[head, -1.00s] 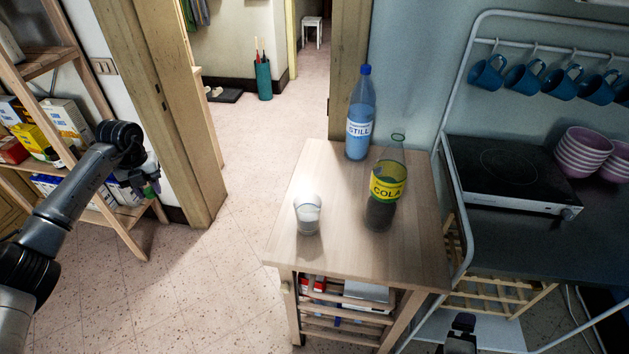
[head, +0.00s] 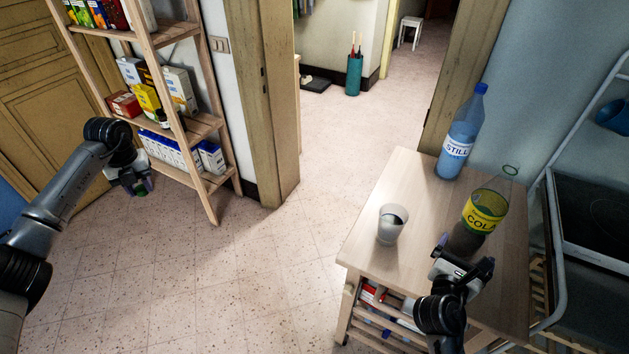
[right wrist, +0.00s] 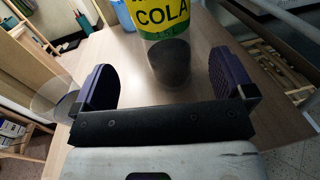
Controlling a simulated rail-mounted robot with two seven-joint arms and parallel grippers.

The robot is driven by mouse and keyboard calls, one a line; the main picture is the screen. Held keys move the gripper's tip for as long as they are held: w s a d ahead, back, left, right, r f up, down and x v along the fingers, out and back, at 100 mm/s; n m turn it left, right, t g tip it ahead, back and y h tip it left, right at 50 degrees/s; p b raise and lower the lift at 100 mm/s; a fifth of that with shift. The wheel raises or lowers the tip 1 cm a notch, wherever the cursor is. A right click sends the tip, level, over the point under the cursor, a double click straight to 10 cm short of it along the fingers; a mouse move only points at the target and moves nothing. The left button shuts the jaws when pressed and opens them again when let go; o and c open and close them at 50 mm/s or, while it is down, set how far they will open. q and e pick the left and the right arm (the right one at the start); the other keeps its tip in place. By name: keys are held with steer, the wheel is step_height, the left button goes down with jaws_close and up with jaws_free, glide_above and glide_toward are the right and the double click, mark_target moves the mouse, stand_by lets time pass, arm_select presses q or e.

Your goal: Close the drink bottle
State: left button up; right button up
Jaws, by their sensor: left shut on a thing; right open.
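The cola bottle (head: 484,210), clear with a yellow label and a dark lower part, stands upright on the small wooden table (head: 420,190). Its narrow top (head: 510,171) shows no clear cap. My left gripper (head: 140,188) is far left of the table, shut on a small green thing that looks like a cap, mostly hidden by the fingers. My right gripper (head: 463,252) is open just in front of the cola bottle. In the right wrist view the bottle (right wrist: 168,18) stands beyond and between the spread fingers (right wrist: 165,80), and its top is cut off.
A blue STILL water bottle (head: 462,137) stands behind the cola bottle. A glass (head: 391,224) stands to the left on the table. A black hob (head: 598,215) is on the right. A wooden shelf (head: 205,125) with boxes is at left. Floor between shelf and table is clear.

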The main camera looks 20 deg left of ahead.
mark_target(475, 228)
stand_by(0.3)
arm_select(q)
steer(key=shift+f, duration=0.15)
steer(key=shift+f+b, duration=0.8)
steer(key=shift+b, duration=0.15)
arm_select(e)
steer(key=shift+x, duration=3.4)
steer(key=shift+f, duration=0.1)
arm_select(q)
step_height(475, 228, down, 2)
steer(key=shift+b, duration=1)
arm_select(e)
steer(key=x, duration=0.4)
steer(key=shift+w+d, duration=0.1)
steer(key=shift+w, duration=0.05)
arm_select(q)
steer(key=shift+f, duration=0.1)
arm_select(e)
steer(key=shift+w+d, duration=0.15)
steer(key=shift+w, duration=0.25)
